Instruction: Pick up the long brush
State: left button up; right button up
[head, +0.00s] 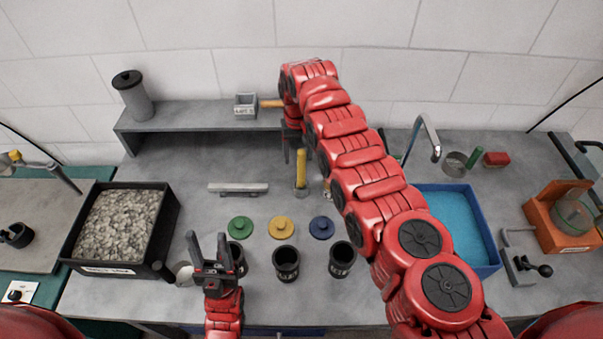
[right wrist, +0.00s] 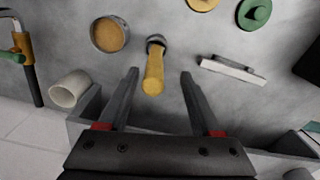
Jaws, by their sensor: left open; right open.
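A yellow-handled tool with a grey end (head: 301,168), which looks like the long brush, is on the grey bench in front of the raised shelf. In the right wrist view its yellow handle (right wrist: 153,75) shows between my open fingers, with its grey end farther off; I cannot tell whether they touch it. My right gripper (head: 293,152) is open and empty, pointing down just beside the handle's upper end in the head view. My left gripper (head: 207,240) is open and empty, fingers up, near the bench's front left, beside a black cup. My right arm hides part of the bench.
A shelf (head: 190,112) holds a grey canister (head: 133,96) and a small box (head: 245,104). A pale bar (head: 238,188), coloured lids (head: 282,228) and black cups (head: 286,264) are nearby. A gravel tray (head: 168,215) stands left, a blue bin (head: 488,228) right.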

aim_at(301, 166)
jog(key=f, duration=0.1)
jog(key=f+b, duration=0.1)
jog(key=f, duration=0.1)
jog(key=d+f+b, duration=0.1)
jog(key=f, duration=0.1)
jog(key=shift+f+b, duration=0.3)
jog(key=shift+b, duration=0.1)
jog(key=shift+w+a+r, duration=0.1)
jog(key=shift+c, duration=0.2)
grip_shut()
